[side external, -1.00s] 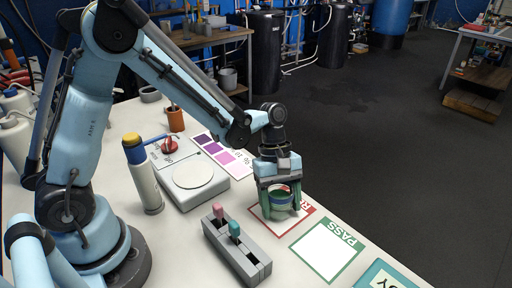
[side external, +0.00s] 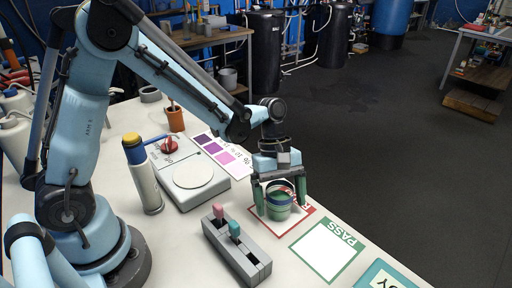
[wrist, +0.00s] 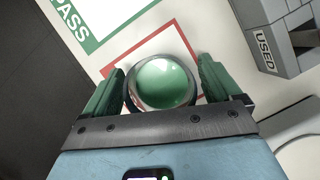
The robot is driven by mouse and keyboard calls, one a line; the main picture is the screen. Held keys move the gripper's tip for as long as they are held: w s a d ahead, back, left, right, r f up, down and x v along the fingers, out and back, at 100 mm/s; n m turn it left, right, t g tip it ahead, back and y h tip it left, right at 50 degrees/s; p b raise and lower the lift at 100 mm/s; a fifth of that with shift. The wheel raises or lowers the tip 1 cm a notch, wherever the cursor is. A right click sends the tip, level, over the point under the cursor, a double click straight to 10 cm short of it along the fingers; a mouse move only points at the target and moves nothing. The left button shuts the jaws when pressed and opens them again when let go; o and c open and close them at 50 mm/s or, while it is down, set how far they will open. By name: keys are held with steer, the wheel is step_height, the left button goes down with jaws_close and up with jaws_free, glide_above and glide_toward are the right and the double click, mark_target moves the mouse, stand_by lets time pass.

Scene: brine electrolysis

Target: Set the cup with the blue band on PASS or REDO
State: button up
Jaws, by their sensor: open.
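The cup with the blue band (side external: 279,208) stands upright on the red-bordered card (side external: 284,232), whose lettering is mostly hidden but starts with R. In the wrist view the cup (wrist: 163,84) shows from above, with a dark rim and a green inside.
A grey block with pink and teal levers (side external: 237,250) stands left of the cards. A purple colour chart (side external: 222,155) and a teal card (side external: 385,277) lie flat.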

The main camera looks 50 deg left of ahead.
steer(key=v, duration=1)
steer(key=s+a+r+m+t+y, duration=0.2)
steer(key=s+a+m+t+y, duration=0.2)
steer(key=m, duration=0.9)
steer(key=s+a+t, duration=0.2)
steer(key=s+t, duration=0.2)
steer(key=t, duration=0.1)
steer(key=shift+a+r, duration=0.35)
